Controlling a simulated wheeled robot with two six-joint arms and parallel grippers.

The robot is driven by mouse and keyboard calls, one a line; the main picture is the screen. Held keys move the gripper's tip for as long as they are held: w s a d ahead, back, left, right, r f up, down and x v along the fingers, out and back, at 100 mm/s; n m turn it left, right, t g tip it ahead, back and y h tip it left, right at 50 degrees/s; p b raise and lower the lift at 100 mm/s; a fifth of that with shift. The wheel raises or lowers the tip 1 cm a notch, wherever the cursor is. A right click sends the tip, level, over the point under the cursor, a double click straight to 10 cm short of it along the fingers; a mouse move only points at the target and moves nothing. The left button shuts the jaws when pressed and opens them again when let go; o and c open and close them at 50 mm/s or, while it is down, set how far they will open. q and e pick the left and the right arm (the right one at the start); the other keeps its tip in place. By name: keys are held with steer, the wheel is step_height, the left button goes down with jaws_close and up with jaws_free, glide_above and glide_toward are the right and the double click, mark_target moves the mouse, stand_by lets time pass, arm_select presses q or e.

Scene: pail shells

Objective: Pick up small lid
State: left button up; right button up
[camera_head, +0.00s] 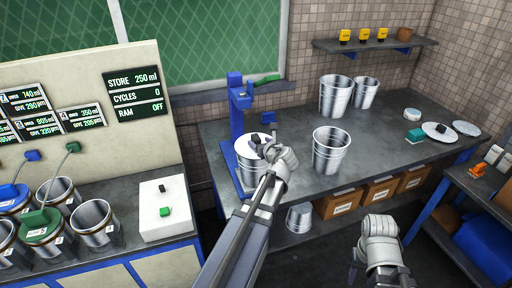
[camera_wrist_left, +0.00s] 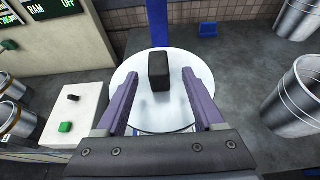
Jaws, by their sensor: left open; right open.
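A round pale lid (camera_head: 246,152) with a black block-shaped knob lies at the blue press, and it fills the middle of the left wrist view (camera_wrist_left: 140,103). My left gripper (camera_head: 270,148) is over this lid, open. In the left wrist view its two purple fingers (camera_wrist_left: 160,98) stand apart on either side of the black knob (camera_wrist_left: 158,70), with gaps showing. Another pale lid with a black knob (camera_head: 438,132) lies at the right of the workbench. I cannot tell by size which is the small one. My right gripper (camera_head: 380,226) is open and empty, low at the front right.
A metal pail (camera_head: 330,152) stands right of the press, with two more pails (camera_head: 336,96) behind. A control counter (camera_head: 165,212) is at the left. The workbench middle is clear.

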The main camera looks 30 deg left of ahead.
mark_target(258, 141)
arm_select(q)
steer(key=b+x, duration=0.1)
steer(key=x, duration=0.3)
steer(key=shift+w+a+f, duration=0.15)
steer(key=shift+a+f, duration=0.05)
steer(key=shift+a, duration=0.1)
steer(key=shift+r, duration=0.1)
steer(key=shift+c, duration=0.3)
jaws_close()
